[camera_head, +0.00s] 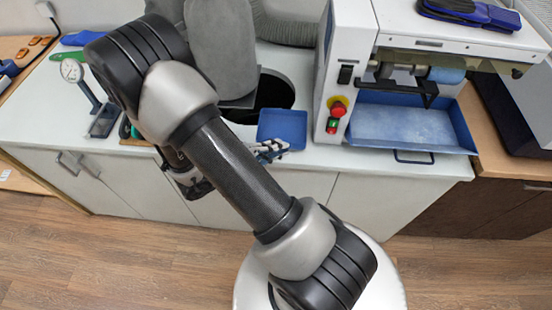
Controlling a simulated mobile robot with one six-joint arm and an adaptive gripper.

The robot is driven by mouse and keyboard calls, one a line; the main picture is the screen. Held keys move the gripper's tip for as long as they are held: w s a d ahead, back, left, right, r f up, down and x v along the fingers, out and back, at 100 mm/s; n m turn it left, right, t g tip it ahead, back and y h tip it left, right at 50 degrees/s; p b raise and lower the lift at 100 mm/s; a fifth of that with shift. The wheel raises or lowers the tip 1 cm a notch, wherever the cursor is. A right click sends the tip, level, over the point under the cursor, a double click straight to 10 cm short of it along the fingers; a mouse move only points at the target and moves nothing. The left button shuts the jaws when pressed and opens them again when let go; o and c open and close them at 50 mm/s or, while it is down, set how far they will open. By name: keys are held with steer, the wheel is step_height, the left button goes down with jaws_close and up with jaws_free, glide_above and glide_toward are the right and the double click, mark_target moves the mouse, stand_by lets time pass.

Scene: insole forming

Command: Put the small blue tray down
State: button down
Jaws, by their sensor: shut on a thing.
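The small blue tray (284,126) is at the front of the white counter, left of the white machine. My gripper (270,149) is at the tray's front left edge, with its fingers shut on that edge. My arm hides part of the gripper and the area to its left. The tray looks about level. I cannot tell whether its underside touches the counter.
The white counter (318,158) has a narrow clear strip along its front edge. A dark round opening (273,93) lies behind the tray. The white machine (345,60) stands close on the right, with a large blue tray (405,125) under it. A dial gauge (71,71) stands at left.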

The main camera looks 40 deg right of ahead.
steer(key=shift+f+b, duration=0.7)
steer(key=shift+f, duration=1.35)
steer(key=shift+f, duration=0.15)
steer(key=c, duration=1.8)
jaws_free()
steer(key=shift+o, duration=0.2)
